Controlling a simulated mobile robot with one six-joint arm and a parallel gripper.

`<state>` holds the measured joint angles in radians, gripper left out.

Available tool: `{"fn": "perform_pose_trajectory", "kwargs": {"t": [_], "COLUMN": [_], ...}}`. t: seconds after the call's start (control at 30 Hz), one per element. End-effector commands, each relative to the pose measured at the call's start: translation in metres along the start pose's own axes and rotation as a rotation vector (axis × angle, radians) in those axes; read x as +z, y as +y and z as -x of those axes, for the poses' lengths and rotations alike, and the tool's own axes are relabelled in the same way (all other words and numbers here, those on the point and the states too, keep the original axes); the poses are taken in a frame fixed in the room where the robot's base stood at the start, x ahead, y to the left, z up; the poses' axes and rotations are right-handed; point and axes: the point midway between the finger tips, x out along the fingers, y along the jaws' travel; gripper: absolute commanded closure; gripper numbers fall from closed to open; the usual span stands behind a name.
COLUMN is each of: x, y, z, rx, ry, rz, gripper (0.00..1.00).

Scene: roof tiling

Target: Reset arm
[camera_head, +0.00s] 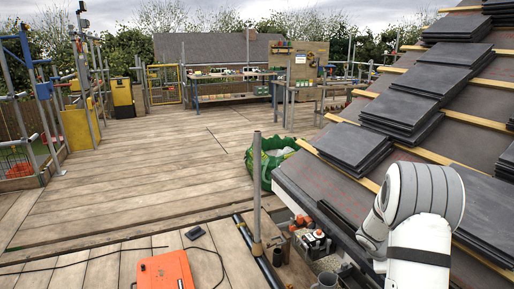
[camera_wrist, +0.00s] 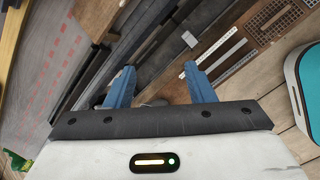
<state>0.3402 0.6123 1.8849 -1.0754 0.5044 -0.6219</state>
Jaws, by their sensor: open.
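My gripper (camera_wrist: 160,86) shows in the wrist view with two blue fingers spread apart and nothing between them. Below the fingers, a dark gutter edge and dark lengths of material lie beside wooden deck boards. In the head view my white and grey arm is at the lower right, folded beside the roof slope, and the gripper itself is out of that view. Stacks of dark slate tiles (camera_head: 405,105) rest on the roof (camera_head: 328,182) across yellow wooden battens (camera_head: 440,158).
An orange case (camera_head: 165,270) lies on the wooden deck (camera_head: 120,190). A green bag (camera_head: 268,160) and an upright pole (camera_head: 257,190) stand by the roof edge. Workbenches (camera_head: 235,80) stand at the back. The middle deck is clear. A teal-topped object (camera_wrist: 308,85) lies right in the wrist view.

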Motion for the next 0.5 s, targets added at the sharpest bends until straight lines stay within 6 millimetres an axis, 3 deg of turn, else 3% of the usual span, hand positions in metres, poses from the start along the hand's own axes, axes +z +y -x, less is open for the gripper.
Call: {"fn": "perform_pose_trajectory", "kwargs": {"t": [0.03, 0.1, 0.27, 0.5], "x": [0.005, 0.008, 0.012, 0.012], "y": [0.002, -0.004, -0.029, -0.089], "z": [0.038, 0.078, 0.165, 0.279], "rx": [0.004, -0.006, -0.041, -0.137], "ry": [0.005, 0.016, 0.057, 0.151], "rz": [-0.072, -0.183, -0.427, -0.768], "gripper": [0.51, 0.51, 0.51, 0.51]}}
